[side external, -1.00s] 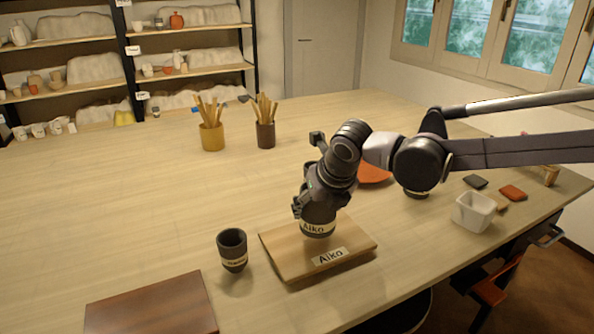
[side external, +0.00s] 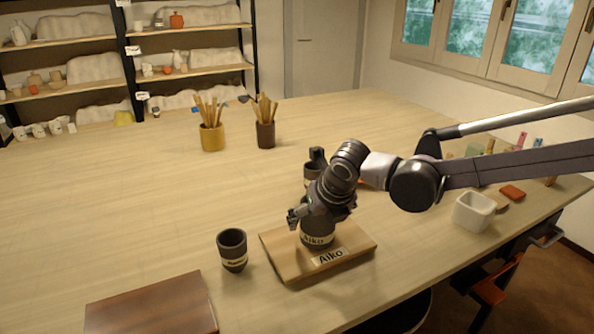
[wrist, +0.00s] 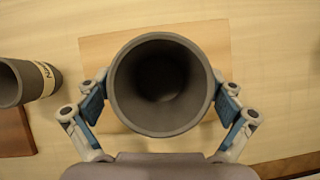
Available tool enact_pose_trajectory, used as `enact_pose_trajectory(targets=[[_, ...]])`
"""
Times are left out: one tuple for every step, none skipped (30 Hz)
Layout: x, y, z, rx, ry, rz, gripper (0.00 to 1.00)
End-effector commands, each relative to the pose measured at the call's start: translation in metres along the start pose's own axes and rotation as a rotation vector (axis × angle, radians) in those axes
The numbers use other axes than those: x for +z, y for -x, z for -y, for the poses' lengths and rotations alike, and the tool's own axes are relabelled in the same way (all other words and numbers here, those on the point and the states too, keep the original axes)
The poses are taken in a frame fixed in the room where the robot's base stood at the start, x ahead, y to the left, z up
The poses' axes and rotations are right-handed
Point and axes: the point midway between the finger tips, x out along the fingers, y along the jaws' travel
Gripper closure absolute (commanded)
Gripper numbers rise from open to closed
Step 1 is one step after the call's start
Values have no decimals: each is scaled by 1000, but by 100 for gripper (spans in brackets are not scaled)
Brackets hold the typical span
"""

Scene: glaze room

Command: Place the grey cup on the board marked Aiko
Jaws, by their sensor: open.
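The grey cup (side external: 317,240), labelled Aiko, stands upright on the light wooden board (side external: 358,250), whose front tag also reads Aiko. In the wrist view the grey cup (wrist: 160,118) shows from above, empty, with the board (wrist: 105,55) under it. My gripper (wrist: 160,103) is open, with one blue-padded finger on each side of the cup. In the side view my gripper (side external: 318,217) hides the cup's upper part. Whether either pad still touches the cup is hard to tell.
A second dark cup (side external: 233,252) stands just left of the board, near a dark brown board (side external: 150,306). A white container (side external: 473,212) stands right. Tool pots (side external: 212,137) stand behind. The left middle is clear.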

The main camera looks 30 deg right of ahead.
Motion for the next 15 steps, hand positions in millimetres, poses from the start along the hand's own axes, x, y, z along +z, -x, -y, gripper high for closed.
enact_pose_trajectory(targets=[[0,0,0,0,0,0,7],[0,0,0,0,0,0,7],[0,0,0,0,0,0,7],[0,1,0,0,0,0,7],[1,2,0,0,0,0,7],[2,4,0,0,0,0,7],[2,6,0,0,1,0,7],[2,10,0,1,1,0,7],[1,15,0,1,1,0,7],[1,19,0,1,2,0,7],[1,24,0,1,2,0,7],[1,32,0,1,2,0,7],[1,38,0,2,1,0,7],[1,44,0,2,1,0,7],[1,52,0,1,1,0,7]])
